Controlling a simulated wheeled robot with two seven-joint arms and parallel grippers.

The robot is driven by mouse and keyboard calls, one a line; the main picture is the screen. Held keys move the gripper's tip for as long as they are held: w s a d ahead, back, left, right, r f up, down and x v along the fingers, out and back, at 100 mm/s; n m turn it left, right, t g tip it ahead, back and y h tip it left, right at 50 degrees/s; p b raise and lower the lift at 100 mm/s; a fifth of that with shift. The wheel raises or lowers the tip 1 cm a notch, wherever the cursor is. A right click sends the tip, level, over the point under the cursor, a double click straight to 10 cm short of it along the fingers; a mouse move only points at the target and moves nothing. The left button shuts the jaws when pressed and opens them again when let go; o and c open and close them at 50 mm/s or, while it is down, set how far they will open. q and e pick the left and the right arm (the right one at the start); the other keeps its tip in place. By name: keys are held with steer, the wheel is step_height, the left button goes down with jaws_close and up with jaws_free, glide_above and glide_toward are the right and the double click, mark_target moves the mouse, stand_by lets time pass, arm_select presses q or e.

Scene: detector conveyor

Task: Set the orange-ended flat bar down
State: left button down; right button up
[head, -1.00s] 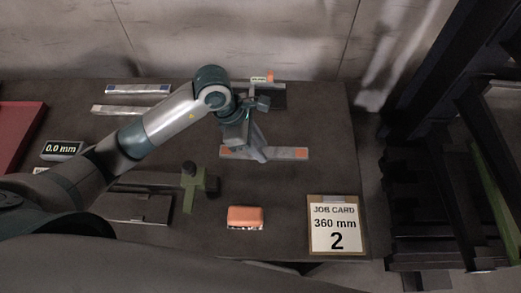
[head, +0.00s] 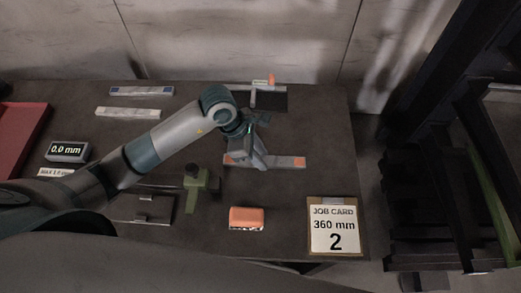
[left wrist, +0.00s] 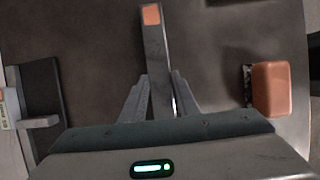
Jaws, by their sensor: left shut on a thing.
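The orange-ended flat bar (head: 286,163) is grey with an orange patch at each end and lies crosswise over the right half of the dark table. My left gripper (head: 257,162) is above it and shut on it, left of the bar's middle in the head view. In the left wrist view the bar (left wrist: 154,48) runs between the two fingers of the left gripper (left wrist: 161,82), with one orange end pointing away. The bar looks level and close to the tabletop; whether it touches is unclear. My right gripper is not in view.
Behind the bar stands a fixture (head: 270,86) with an orange tab and dark pad. An orange-topped block (head: 246,215) and job card (head: 334,228) lie in front. A green clamp-like device (head: 194,188) stands left. Two other bars (head: 141,91) (head: 128,112) lie back left.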

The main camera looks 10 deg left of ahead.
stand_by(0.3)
arm_select(q)
steer(key=c, duration=1.4)
jaws_free()
steer(key=shift+o, duration=0.2)
steer(key=shift+a+r, duration=0.25)
steer(key=shift+r, duration=0.25)
steer(key=b+v, duration=0.2)
steer(key=v, duration=0.9)
steer(key=shift+b, duration=0.4)
steer(key=shift+s, duration=0.15)
